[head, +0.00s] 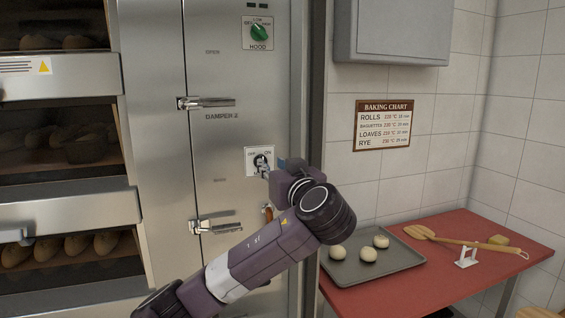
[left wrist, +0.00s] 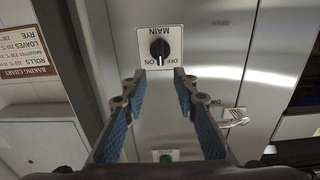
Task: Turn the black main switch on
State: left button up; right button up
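The main switch is a black knob (left wrist: 160,48) on a white plate (left wrist: 176,38) marked MAIN, OFF and ON, upside down in the left wrist view. There the knob looks upright, between the two words; I cannot tell which end is its pointer. In the head view the plate (head: 251,156) is on the steel oven panel, its knob partly hidden by my gripper. My left gripper (left wrist: 159,78) is open, its two blue-padded fingers apart on either side of the line to the knob. The fingertips are close to the plate; contact is unclear. My right gripper is not in view.
A green hood switch (head: 259,32) is above the main switch. Door latches (head: 205,103) stick out to its left. An orange-brown part (head: 267,211) below is mostly hidden by my arm. A red table (head: 440,271) with a dough tray (head: 398,262) stands at right.

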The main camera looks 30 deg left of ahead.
aim_at(263, 157)
pick_arm(q)
jog(key=p+x, duration=0.3)
jog(key=x, duration=0.4)
jog(key=shift+s+a+r, duration=0.1)
jog(key=shift+w+a, duration=0.25)
jog(key=shift+c, duration=0.7)
grip_shut()
